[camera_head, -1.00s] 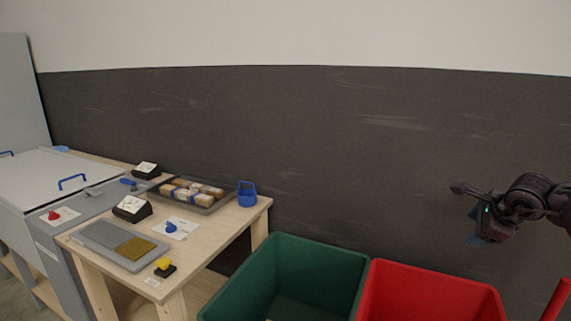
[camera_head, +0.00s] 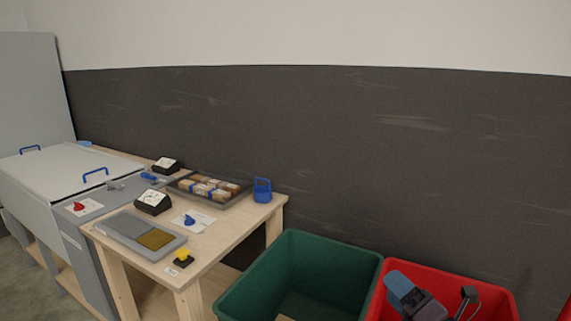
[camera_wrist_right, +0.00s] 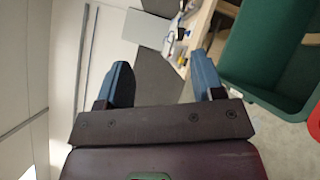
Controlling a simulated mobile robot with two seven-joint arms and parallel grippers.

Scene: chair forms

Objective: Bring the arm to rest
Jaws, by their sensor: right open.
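My right gripper (camera_head: 434,291) shows at the lower right of the head view, in front of the red bin (camera_head: 498,292). One blue-padded finger and one dark finger stand apart. In the right wrist view the two blue fingers of this gripper (camera_wrist_right: 163,76) are wide apart with nothing between them. Most of the right arm is out of the head view. My left gripper is in neither view.
A green bin (camera_head: 345,262) stands beside the red bin. To its left is a wooden table (camera_head: 225,245) with a tray of wrapped blocks (camera_head: 238,195), a blue basket (camera_head: 263,190) and a grey-and-yellow board (camera_head: 130,230). A dark wall panel (camera_head: 330,150) runs behind.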

